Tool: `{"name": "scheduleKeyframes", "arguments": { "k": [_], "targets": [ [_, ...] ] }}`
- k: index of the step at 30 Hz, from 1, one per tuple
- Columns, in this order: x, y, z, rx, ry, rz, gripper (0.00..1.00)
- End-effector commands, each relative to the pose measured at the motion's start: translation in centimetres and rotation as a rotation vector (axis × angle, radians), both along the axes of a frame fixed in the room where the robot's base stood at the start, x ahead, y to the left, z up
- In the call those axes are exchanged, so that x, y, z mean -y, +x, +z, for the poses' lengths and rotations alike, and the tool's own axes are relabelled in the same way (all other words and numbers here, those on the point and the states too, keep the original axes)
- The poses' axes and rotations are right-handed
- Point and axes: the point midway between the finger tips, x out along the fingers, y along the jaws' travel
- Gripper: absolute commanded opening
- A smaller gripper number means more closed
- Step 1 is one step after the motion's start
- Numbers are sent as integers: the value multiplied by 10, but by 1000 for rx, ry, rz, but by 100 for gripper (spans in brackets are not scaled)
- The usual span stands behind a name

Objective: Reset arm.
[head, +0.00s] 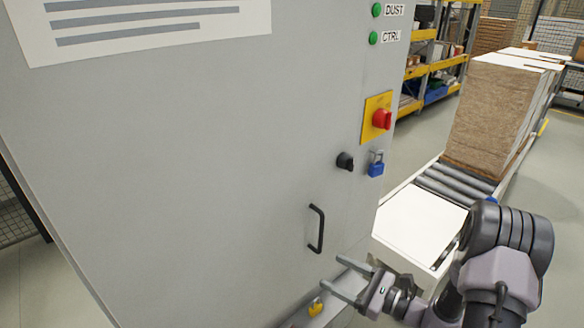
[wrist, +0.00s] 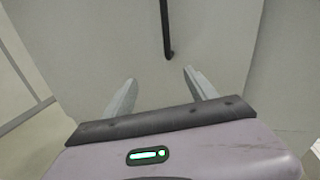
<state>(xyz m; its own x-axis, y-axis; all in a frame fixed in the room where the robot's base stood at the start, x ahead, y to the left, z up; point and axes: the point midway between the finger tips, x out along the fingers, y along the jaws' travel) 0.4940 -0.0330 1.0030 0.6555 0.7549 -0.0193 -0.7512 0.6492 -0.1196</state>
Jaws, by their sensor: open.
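My gripper (head: 332,275) is at the lower right of the head view, in front of the grey cabinet (head: 200,160). Its two fingers are apart, with nothing between them. It is just below the black door handle (head: 316,229). In the wrist view my gripper (wrist: 160,88) also shows open, and the lower end of the black handle (wrist: 167,30) hangs above the gap between the fingers. The fingers look clear of the handle.
The cabinet carries a red rotary switch (head: 382,119) on a yellow plate, a black knob (head: 345,161), a blue padlock (head: 376,165) and a yellow item (head: 316,306) low down. A roller conveyor (head: 455,182) with stacked boards (head: 492,115) stands at right. Open floor lies beyond.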

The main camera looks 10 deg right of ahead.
Motion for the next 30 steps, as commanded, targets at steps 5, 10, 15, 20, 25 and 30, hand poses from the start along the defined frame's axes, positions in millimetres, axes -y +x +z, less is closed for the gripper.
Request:
{"name": "scheduleKeyframes", "arguments": {
  "k": [5,10,15,20,25,30],
  "targets": [
    [-101,-79,85,132,-425,533,66],
    [-123,-177,111,300,-991,873,66],
    [-94,-225,125,522,-1547,944,66],
    [-73,-235,142,666,-1833,882,66],
    [-68,-236,148,695,-1893,860,66],
    [-69,-236,148,693,-1889,861,66]
  ]
}}
